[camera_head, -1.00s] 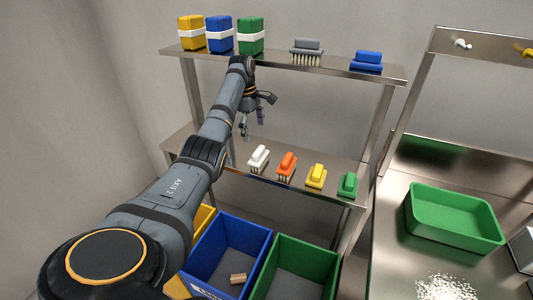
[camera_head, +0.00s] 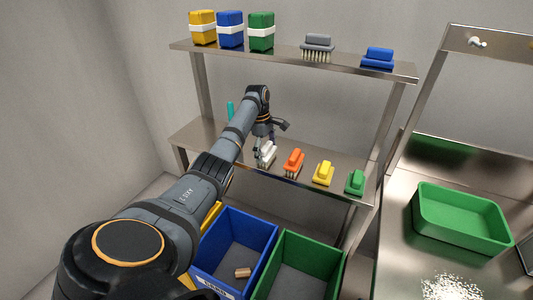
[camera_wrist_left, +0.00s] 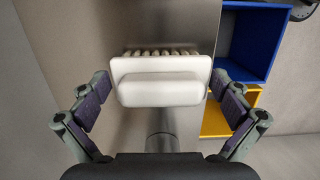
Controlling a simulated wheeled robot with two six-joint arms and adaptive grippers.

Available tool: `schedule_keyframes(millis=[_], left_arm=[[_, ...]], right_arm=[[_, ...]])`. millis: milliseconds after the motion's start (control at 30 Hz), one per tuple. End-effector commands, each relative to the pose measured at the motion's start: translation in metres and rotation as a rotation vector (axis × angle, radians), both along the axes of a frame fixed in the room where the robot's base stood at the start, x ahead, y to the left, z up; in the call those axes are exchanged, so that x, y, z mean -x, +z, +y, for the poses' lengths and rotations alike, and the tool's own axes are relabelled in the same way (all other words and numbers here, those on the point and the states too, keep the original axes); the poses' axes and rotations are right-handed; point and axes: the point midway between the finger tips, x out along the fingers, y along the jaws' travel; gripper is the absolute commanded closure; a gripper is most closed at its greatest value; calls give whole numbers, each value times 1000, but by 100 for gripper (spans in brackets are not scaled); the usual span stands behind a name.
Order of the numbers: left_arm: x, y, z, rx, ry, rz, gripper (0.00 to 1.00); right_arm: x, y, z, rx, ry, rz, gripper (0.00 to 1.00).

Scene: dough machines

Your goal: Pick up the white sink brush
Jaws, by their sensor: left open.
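The white sink brush (camera_head: 267,153) stands on the lower shelf (camera_head: 232,157), at the left end of a row of brushes. In the left wrist view the white brush (camera_wrist_left: 160,82) shows its back and handle, with bristles at its top edge. My left gripper (camera_head: 264,148) is open right at the white brush, above and partly in front of it. In the left wrist view its two fingers (camera_wrist_left: 161,110) lie to the left and right of the brush, with gaps on both sides. My right gripper is not in view.
An orange brush (camera_head: 293,162), a yellow brush (camera_head: 324,173) and a green brush (camera_head: 355,182) stand to the right on the same shelf. The upper shelf (camera_head: 345,65) hangs above. Blue (camera_head: 225,261) and green (camera_head: 290,269) bins stand below.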

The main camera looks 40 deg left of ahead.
Motion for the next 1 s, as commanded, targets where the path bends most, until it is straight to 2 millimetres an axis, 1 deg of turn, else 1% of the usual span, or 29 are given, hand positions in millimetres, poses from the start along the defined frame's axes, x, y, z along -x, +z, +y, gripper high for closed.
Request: schedule_keyframes(millis=[67, 100, 300, 367, 400, 600, 733, 833, 900, 933, 1000], left_arm=[[0, 0, 0, 0, 0, 0, 0], [0, 0, 0, 0, 0, 0, 3], [0, 0, 0, 0, 0, 0, 30], [0, 0, 0, 0, 0, 0, 38], [0, 0, 0, 0, 0, 0, 40], [0, 1, 0, 0, 0, 0, 40], [0, 7, 0, 0, -1, -1, 40], [-1, 18, 0, -1, -1, -2, 40], [-1, 31, 0, -1, -1, -3, 40], [2, 35, 1, -3, 1, -3, 40], [13, 45, 3, -6, 1, -1, 40]], right_arm=[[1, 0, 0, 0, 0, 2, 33], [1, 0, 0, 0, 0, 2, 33], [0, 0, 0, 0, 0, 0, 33], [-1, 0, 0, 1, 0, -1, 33], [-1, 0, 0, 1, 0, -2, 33], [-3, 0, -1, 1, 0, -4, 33], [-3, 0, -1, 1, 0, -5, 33], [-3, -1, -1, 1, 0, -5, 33], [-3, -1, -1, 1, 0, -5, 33], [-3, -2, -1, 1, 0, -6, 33], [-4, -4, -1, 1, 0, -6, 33]])
